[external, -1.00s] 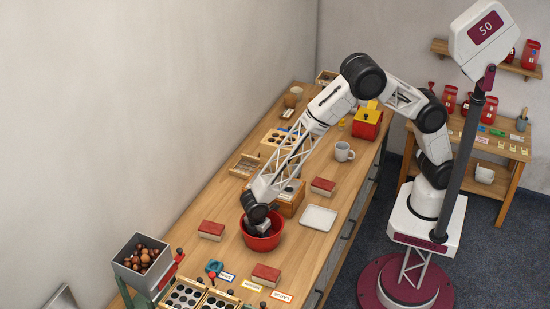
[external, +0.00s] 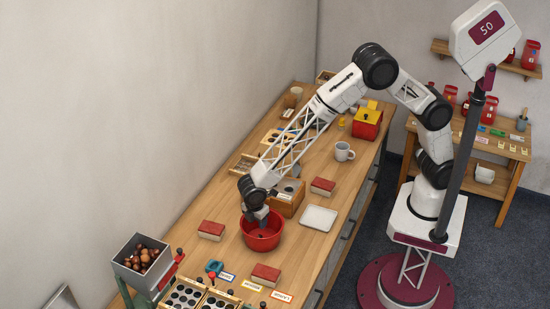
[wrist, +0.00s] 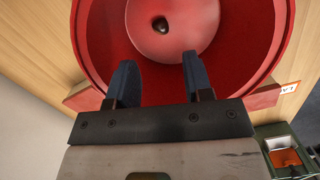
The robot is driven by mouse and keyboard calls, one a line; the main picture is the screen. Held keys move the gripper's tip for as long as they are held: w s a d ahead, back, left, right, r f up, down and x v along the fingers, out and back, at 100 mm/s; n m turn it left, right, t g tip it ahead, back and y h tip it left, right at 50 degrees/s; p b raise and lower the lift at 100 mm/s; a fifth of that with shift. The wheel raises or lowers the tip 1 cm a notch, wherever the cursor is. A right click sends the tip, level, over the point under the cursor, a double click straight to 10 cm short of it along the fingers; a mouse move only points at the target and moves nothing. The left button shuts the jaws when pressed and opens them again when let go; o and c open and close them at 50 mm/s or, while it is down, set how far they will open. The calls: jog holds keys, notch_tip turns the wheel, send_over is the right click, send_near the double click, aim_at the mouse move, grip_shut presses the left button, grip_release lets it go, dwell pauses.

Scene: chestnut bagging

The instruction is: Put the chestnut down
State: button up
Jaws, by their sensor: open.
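A dark brown chestnut (wrist: 160,25) lies at the bottom of the red bowl (wrist: 248,45) in the wrist view. The bowl also shows on the bench in the external view (external: 262,240). My gripper (wrist: 154,78) is open, with its two dark blue fingers apart and nothing between them. The fingers reach over the near part of the bowl, and the chestnut lies beyond their tips. In the external view my gripper (external: 259,220) is above the bowl's rim.
Red-topped blocks (external: 211,230) lie left of the bowl and in front of it (external: 266,274). A wooden box stands behind it (external: 288,202), and a white tray (external: 319,218) lies to the right. A hopper of chestnuts (external: 143,257) stands at the front left.

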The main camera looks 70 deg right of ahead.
jog(key=shift+a+r, duration=0.15)
jog(key=shift+r, duration=0.9)
jog(key=shift+a+r, duration=0.1)
jog(key=shift+r, duration=0.95)
jog(key=shift+d, duration=0.1)
jog(key=s+d+r+m, duration=0.2)
jog(key=d+r, duration=0.5)
jog(key=d, duration=0.3)
jog(key=s+d+r+m+t+y, duration=0.1)
jog(key=s+d+r+m, duration=0.2)
jog(key=d+r, duration=0.65)
jog(key=s+d+r+m, duration=0.2)
jog(key=d+r, duration=0.4)
jog(key=d, duration=0.6)
jog(key=s+d+r+m+t, duration=0.1)
jog(key=s+d+m, duration=0.3)
jog(key=s+d, duration=0.6)
jog(key=s+d+r+m+t, duration=0.1)
jog(key=s+d+r+m, duration=0.2)
jog(key=s+d, duration=0.7)
jog(key=shift+s+d+m, duration=0.25)
jog(key=shift+s+m, duration=0.55)
jog(key=shift+s, duration=1.9)
